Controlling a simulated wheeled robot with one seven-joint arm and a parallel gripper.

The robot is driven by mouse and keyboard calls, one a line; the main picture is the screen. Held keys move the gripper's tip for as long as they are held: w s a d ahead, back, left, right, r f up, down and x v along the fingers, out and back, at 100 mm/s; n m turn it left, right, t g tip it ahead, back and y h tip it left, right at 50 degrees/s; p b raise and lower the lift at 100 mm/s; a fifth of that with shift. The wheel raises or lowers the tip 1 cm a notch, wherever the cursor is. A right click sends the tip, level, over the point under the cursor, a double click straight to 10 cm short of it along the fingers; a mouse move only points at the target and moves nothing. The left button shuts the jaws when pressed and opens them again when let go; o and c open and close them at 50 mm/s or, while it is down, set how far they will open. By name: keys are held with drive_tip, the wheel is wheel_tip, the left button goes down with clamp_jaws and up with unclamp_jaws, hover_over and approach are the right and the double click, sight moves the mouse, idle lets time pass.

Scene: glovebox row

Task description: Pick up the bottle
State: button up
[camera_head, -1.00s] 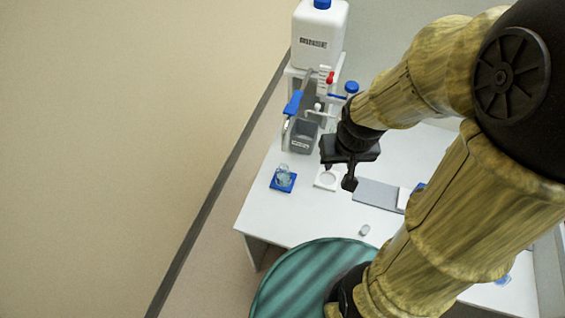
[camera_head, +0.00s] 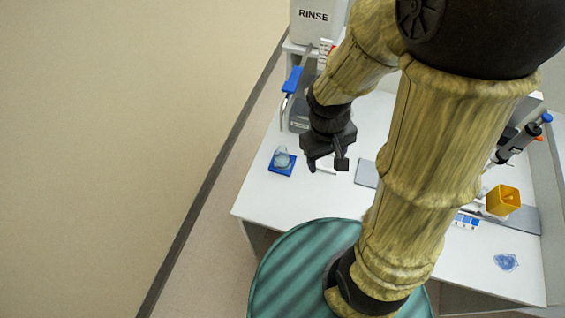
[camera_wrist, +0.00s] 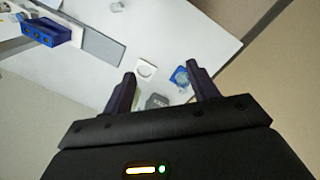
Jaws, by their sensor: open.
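A small clear rounded vessel, seemingly the bottle (camera_head: 282,157), stands on a blue square pad (camera_head: 276,172) near the left edge of the white bench. In the wrist view the vessel (camera_wrist: 181,75) shows beside the right finger, which partly overlaps its pad. My gripper (camera_head: 327,166) is open and empty, pointing down over the bench to the right of the vessel. In the wrist view my gripper (camera_wrist: 161,72) has its fingers well apart. A large white container marked RINSE (camera_head: 314,30) stands at the back, its top cut off.
A white ring-shaped holder (camera_wrist: 146,68) lies beside the pad. A grey bin (camera_head: 298,120) and blue lever (camera_head: 292,79) stand behind. A yellow box (camera_head: 502,200) and a pipette (camera_head: 515,145) are at right. The bench front (camera_head: 262,205) is clear by the pad.

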drive_tip(key=a+f+n+h+b, duration=0.3)
drive_tip(key=f+n+h+b, duration=0.75)
drive_tip(key=f, duration=0.85)
drive_tip(key=w+a+f+n+t+b, duration=0.2)
drive_tip(key=a+f+n+t+b, duration=0.1)
drive_tip(key=a+n+t+b, duration=0.1)
drive_tip(key=w+a+f+n+t+b, duration=0.1)
drive_tip(key=a+f+n+t+b, duration=0.2)
drive_tip(key=a+n+t+b, duration=0.1)
drive_tip(key=w+a+f+n+t+y+b, duration=0.1)
drive_tip(key=w+a+f+n+t+b, duration=0.1)
drive_tip(key=a+n+t, duration=0.4)
drive_tip(key=shift+w+a+f+b, duration=0.3)
drive_tip(key=shift+a+f+b, duration=0.2)
drive_tip(key=shift+b, duration=0.45)
drive_tip(key=shift+a+n+t, duration=0.15)
drive_tip(key=shift+n+t, duration=0.1)
drive_tip(key=shift+t, duration=0.05)
drive_tip(key=shift+r, duration=0.15)
